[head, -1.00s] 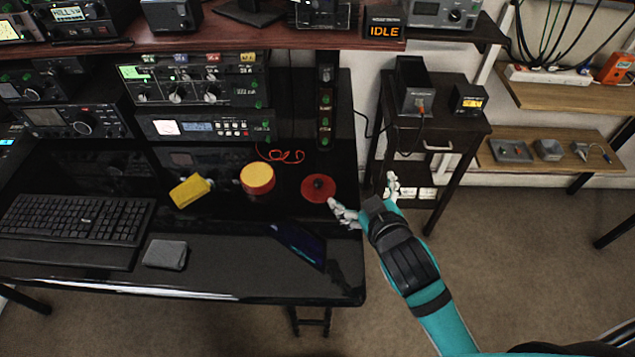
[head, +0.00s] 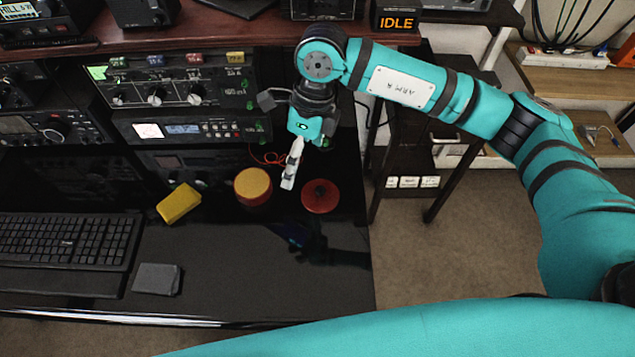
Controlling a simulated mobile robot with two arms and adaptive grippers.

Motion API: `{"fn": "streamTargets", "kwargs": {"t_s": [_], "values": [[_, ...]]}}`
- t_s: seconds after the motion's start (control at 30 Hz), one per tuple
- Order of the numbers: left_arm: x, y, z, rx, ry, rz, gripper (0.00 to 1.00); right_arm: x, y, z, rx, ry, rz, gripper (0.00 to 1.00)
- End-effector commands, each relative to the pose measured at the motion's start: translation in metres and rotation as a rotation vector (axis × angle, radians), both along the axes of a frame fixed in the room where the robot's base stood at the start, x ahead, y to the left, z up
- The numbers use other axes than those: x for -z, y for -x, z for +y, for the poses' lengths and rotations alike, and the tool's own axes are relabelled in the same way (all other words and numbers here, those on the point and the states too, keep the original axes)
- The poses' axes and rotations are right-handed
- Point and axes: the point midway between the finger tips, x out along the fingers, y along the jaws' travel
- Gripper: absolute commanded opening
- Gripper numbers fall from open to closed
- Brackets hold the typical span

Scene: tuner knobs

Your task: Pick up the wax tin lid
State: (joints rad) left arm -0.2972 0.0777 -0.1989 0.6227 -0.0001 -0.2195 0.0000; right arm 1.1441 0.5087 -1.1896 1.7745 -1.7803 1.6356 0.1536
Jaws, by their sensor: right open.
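The wax tin lid (head: 321,198), a round red disc with a small dark knob, lies on the black desk. Just left of it stands the open red tin (head: 253,186) with yellow wax inside. My right gripper (head: 290,180) is open, seen nearly edge-on, and points down between the tin and the lid. It appears above the desk and is not holding the lid. Its arm comes in from the right and bends down over the back of the desk. My left gripper is out of view.
A yellow sponge-like block (head: 179,203), a grey folded cloth (head: 157,279) and a keyboard (head: 68,240) lie to the left. Radio equipment (head: 187,131) stands behind. A red cord (head: 268,159) lies behind the tin. The desk in front of the lid is mostly clear.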

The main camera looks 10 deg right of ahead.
Motion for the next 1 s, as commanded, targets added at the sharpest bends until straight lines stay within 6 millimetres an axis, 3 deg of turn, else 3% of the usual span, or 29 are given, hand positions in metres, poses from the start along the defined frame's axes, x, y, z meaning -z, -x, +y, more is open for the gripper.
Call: {"fn": "streamTargets", "kwargs": {"t_s": [0.1, 0.2, 0.7, 1.0], "values": [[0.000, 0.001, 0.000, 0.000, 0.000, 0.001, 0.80, -0.005, -0.017, -0.035, 0.026, 0.151, -0.042, 1.00], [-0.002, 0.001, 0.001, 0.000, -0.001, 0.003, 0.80, -0.002, -0.020, -0.046, 0.036, 0.198, -0.050, 1.00], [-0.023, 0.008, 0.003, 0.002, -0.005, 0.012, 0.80, 0.097, -0.019, -0.046, 0.034, 0.200, -0.048, 1.00], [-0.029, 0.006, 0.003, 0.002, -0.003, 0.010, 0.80, 0.120, -0.019, -0.045, 0.034, 0.198, -0.048, 1.00]]}}
